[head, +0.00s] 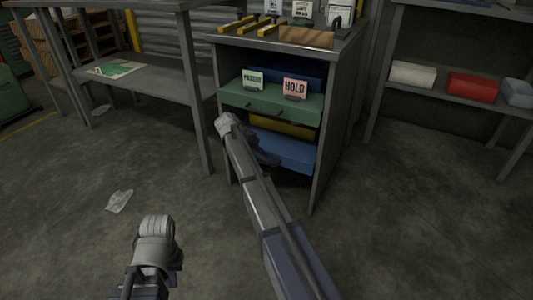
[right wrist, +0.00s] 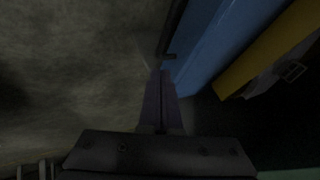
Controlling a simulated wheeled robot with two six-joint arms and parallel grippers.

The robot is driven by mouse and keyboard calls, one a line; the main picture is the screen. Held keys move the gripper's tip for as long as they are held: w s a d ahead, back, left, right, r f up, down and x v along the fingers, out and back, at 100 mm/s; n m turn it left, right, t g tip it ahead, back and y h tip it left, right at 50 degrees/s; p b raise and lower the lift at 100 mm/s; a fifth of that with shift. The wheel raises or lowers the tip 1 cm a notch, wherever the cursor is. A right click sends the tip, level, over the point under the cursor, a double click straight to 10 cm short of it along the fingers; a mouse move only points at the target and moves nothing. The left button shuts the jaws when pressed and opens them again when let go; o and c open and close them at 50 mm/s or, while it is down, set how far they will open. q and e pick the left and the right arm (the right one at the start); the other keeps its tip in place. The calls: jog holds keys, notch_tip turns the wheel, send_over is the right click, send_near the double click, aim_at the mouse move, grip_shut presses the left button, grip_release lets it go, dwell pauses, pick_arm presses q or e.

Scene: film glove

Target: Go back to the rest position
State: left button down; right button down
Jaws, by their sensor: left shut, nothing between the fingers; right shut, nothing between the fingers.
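My right arm reaches from the lower right to the front of the grey cabinet (head: 329,125). My right gripper (head: 266,158) is small and dark there, partly hidden by the arm, in front of the blue drawer (head: 288,151). In the right wrist view its fingers (right wrist: 161,76) are together and empty, close to the blue drawer (right wrist: 222,42); I cannot tell whether they touch it. My left gripper (head: 128,286) is at the bottom left, low over the floor and mostly hidden or cut off; it is shut and empty.
A yellow drawer (head: 284,127) and a green drawer (head: 260,102) with PROCEED (head: 252,80) and HOLD (head: 295,87) signs are above the blue one. A workbench (head: 155,80) stands left, shelves (head: 440,91) right. Crumpled scrap (head: 119,201) lies on open floor.

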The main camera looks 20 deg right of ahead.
jog(key=p+v, duration=0.3)
jog(key=v, duration=0.3)
jog(key=shift+p, duration=0.3)
jog(key=s+a+r+n+y+p, duration=0.3)
jog(key=s+a+n+p, duration=0.2)
jog(key=s+a+n, duration=0.95)
jog(key=s+a+r+n+y+p, duration=0.35)
jog(key=s+a+n+p, duration=0.25)
jog(key=s+a+n, duration=0.9)
jog(key=s+d+r+p, duration=0.1)
jog(key=s+r+p, duration=0.1)
jog(key=r+p, duration=1.6)
jog(key=s+d+r+n+p, duration=0.1)
jog(key=s+r+p, duration=0.1)
jog(key=r+p, duration=1.7)
jog(key=shift+s+d+r+p, duration=0.3)
jog(key=shift+s+r, duration=0.05)
jog(key=shift+s, duration=0.05)
jog(key=shift+n, duration=0.25)
